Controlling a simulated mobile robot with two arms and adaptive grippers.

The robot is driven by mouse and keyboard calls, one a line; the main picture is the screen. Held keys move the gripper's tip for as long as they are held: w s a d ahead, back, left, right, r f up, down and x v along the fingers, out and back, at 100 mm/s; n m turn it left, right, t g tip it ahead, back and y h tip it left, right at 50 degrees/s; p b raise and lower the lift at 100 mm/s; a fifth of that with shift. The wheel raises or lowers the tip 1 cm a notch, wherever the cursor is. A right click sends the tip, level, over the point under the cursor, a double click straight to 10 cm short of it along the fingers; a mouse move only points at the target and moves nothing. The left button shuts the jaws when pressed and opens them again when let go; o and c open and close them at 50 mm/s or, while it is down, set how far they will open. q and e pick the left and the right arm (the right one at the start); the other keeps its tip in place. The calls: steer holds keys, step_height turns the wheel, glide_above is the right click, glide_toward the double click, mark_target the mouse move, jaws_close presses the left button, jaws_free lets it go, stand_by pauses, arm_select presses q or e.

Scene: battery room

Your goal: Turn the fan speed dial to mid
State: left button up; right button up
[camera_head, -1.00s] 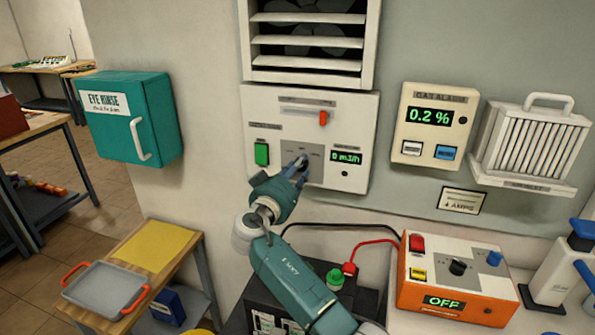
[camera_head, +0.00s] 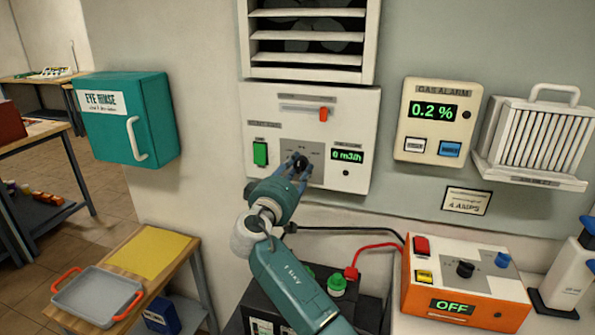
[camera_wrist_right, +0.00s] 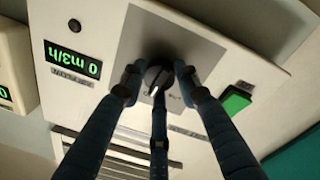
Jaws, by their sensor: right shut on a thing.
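The fan control panel (camera_head: 350,120) is white and hangs on the wall under a louvred vent. Its black fan speed dial (camera_head: 300,164) sits on a grey plate in the lower middle. My right gripper (camera_head: 295,172) reaches up to the dial and is shut on it. In the right wrist view the fingers close around the dial (camera_wrist_right: 157,76), which has a pale pointer mark. The small labels around the dial are partly covered and too small to read. The panel's display (camera_head: 347,156) reads 0 m3/h. My left gripper is not in view.
A gas alarm (camera_head: 433,120) reading 0.2 % hangs to the right. An orange charger (camera_head: 465,290) showing OFF stands below. A teal eye rinse cabinet (camera_head: 125,118) hangs left.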

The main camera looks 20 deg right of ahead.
steer(key=shift+f+n, duration=0.1)
steer(key=shift+n, duration=0.5)
steer(key=o, duration=1.2)
steer(key=shift+c, duration=0.2)
steer(key=shift+a, duration=0.1)
steer(key=shift+s, duration=0.1)
steer(key=v, duration=1.1)
steer(key=shift+s+a, duration=0.25)
steer(key=shift+s, duration=0.1)
steer(key=shift+f, duration=0.1)
